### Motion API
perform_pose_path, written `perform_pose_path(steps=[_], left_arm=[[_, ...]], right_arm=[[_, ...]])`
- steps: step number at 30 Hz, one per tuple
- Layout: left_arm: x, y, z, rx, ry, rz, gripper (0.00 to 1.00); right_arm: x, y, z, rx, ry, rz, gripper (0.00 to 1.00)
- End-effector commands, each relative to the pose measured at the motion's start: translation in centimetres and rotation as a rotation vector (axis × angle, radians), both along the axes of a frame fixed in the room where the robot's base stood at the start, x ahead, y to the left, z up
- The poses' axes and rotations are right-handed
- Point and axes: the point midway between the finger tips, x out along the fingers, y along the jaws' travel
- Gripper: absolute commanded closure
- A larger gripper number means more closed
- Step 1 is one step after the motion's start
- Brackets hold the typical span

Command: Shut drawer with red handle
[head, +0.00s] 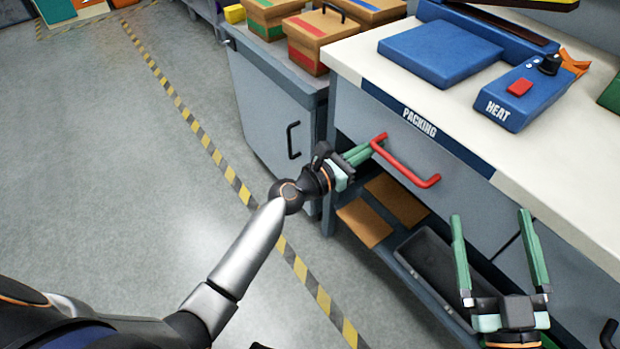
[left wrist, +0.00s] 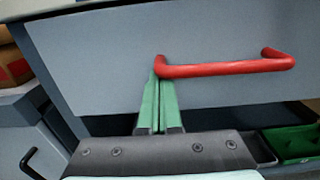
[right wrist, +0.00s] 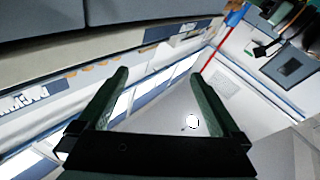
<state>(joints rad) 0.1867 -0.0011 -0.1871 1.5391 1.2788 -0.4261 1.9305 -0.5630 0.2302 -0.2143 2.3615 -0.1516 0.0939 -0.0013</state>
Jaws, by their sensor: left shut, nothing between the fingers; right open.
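The grey drawer front (head: 395,140) sits under the bench top's "PACKING" edge, with a red bar handle (head: 408,165) across it. It looks close to flush with the bench; I cannot tell whether a small gap is left. In the left wrist view the drawer front (left wrist: 110,60) and red handle (left wrist: 225,67) fill the upper part. My left gripper (head: 368,152) is shut and empty, its fingertips at the handle's left end, touching or almost touching the drawer front. My right gripper (head: 490,215) is open and empty, raised in front of the bench at the right.
Below the drawer is an open shelf with cardboard pieces (head: 398,200) and a dark grey bin (head: 432,262). A grey cabinet with a black handle (head: 293,140) stands to the left. A blue heat unit (head: 520,95) sits on the bench top. The floor at left is clear.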

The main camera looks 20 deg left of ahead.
Motion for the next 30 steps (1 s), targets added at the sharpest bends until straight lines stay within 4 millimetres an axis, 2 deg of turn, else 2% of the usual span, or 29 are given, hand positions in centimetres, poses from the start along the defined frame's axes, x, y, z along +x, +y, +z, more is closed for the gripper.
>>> perform_pose_path(steps=[6, 12, 18, 27, 30], left_arm=[[-4.1, 2.8, -0.2, 0.005, 0.006, 0.001, 1.00], [-7.4, 4.9, -0.2, 0.006, 0.007, -0.002, 1.00], [-9.2, 6.2, -0.3, 0.006, 0.006, -0.001, 1.00], [-9.6, 6.5, -0.3, 0.010, 0.003, -0.002, 1.00], [-9.9, 6.5, -0.7, 0.088, -0.028, 0.006, 1.00]], right_arm=[[0.6, -0.3, -4.5, 0.002, 0.196, -0.026, 0.00], [0.6, -0.4, -6.7, 0.001, 0.282, -0.037, 0.00], [0.6, -0.4, -7.1, 0.001, 0.299, -0.038, 0.00], [0.6, -0.4, -7.2, 0.001, 0.302, -0.039, 0.00], [0.6, -0.4, -7.2, 0.002, 0.303, -0.039, 0.00]])
